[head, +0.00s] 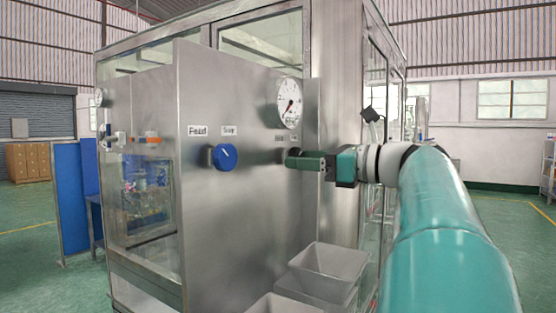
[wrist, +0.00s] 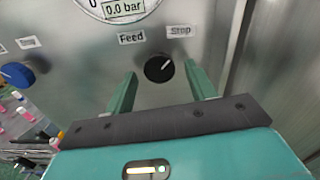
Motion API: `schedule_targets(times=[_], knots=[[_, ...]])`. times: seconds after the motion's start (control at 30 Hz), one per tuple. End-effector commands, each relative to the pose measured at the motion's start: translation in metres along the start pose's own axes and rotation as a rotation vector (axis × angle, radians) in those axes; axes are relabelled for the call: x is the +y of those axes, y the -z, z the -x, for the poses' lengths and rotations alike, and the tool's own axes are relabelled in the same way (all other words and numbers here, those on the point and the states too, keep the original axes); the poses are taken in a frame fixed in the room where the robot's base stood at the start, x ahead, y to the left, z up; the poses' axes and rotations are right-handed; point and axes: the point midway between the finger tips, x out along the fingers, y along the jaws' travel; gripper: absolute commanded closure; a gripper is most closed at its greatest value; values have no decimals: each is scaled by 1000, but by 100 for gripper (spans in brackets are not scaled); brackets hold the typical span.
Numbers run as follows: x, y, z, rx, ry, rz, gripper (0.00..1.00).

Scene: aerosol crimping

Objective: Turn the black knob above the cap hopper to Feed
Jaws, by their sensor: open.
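The black knob (wrist: 159,68) is on the steel panel below the gauge, under a Feed label (wrist: 131,38) at upper left and a Stop label (wrist: 180,31) at upper right. Its white mark points up and right, toward Stop. My gripper (wrist: 161,70) is open, with one green finger on each side of the knob; gaps show on both sides, and contact is not visible.
A blue knob (head: 225,157) with its own Feed and Stop labels sits left on the same panel. A round gauge (head: 290,103) is above the black knob. Grey bins (head: 325,262) stand below. A cabinet edge rises close to the right.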

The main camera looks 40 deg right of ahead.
Motion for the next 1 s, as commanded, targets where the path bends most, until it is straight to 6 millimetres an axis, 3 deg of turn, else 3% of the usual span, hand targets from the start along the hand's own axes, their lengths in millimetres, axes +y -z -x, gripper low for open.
schedule_targets(times=[0.27, 0.5, 1.0], knots=[[0, 0, -3, 0, 1, 0, 45], [0, 0, -3, 0, 1, 0, 88], [0, 0, -4, 1, -1, 97, 89]])
